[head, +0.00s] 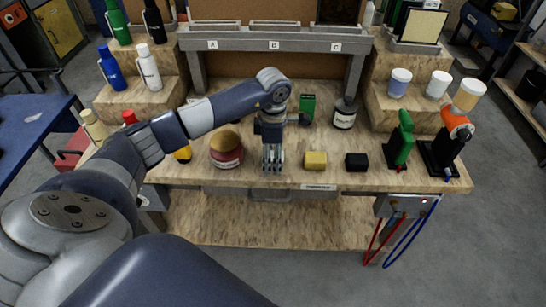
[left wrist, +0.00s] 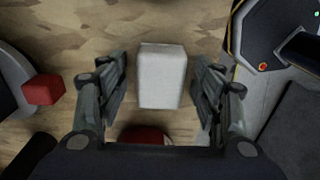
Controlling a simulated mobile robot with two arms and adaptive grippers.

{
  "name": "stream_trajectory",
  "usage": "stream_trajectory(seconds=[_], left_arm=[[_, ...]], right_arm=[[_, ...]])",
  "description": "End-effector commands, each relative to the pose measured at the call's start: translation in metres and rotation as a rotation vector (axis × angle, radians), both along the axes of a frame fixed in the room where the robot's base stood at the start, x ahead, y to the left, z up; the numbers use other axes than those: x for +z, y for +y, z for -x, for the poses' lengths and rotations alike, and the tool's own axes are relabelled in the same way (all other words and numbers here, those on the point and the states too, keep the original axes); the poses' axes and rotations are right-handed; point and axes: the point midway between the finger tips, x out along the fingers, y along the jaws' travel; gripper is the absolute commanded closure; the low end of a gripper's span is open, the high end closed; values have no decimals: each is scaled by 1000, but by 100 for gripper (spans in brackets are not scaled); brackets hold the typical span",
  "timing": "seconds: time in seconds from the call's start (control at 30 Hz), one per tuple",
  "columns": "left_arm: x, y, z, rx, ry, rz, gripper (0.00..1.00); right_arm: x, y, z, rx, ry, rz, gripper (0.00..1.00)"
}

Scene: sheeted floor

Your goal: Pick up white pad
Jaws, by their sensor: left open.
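The white pad (left wrist: 162,76) is a pale rounded block on the wood-grain surface in the left wrist view. It lies between the two fingers of my left gripper (left wrist: 163,92), with a gap on each side. In the head view my left gripper (head: 273,164) is open and points down over the front middle of the bench. I cannot make out the pad in the head view; the gripper and arm likely cover it. My right gripper is not in view.
Farther right are a green holder (head: 401,142) and an orange-headed tool (head: 456,124). A labelled rack (head: 273,38) spans the back.

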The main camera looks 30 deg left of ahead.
Motion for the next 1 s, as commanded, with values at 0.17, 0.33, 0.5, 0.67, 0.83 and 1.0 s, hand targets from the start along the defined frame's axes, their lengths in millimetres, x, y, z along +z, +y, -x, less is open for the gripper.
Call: stream_trajectory(seconds=[0.17, 0.33, 0.5, 0.67, 0.83, 1.0], left_arm=[[0, 0, 0, 0, -1, -1, 39], [0, 0, 0, 0, 0, 0, 75], [0, 0, 0, 1, 0, 0, 87], [0, 0, 0, 1, 0, 0, 87], [4, 0, -1, 1, -1, 0, 87], [20, 1, -1, 0, -5, -1, 87]], right_arm=[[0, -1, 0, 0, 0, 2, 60], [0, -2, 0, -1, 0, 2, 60], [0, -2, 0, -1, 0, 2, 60], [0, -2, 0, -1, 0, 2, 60], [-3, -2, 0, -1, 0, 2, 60], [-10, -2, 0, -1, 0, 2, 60]])
